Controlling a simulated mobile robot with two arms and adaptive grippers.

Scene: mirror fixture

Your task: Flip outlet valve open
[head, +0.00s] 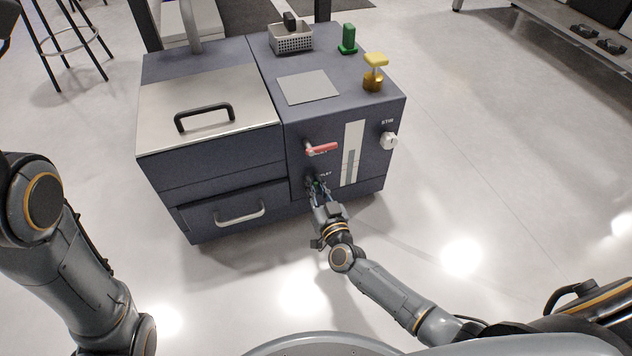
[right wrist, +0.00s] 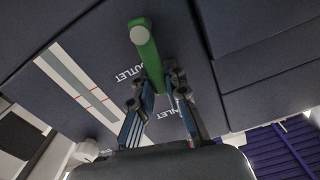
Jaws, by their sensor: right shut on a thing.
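The outlet valve has a green lever (right wrist: 148,55) with a pale round end, seen close in the right wrist view beside the OUTLET lettering. My right gripper (right wrist: 160,90) has its two fingers on either side of this lever and is shut on it. In the head view, my right gripper (head: 319,190) is at the lower front of the dark cabinet (head: 300,135) and hides most of the green lever. A red lever (head: 321,149) sits above it, pointing right. My left arm shows at the left, but its gripper is out of view.
A white knob (head: 389,141) sits right of the striped gauge (head: 351,152). A drawer with a pale handle (head: 240,215) is left of my right gripper. A mesh basket (head: 291,38), a green object (head: 348,40) and a yellow-topped object (head: 374,72) stand on top. The floor at right is clear.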

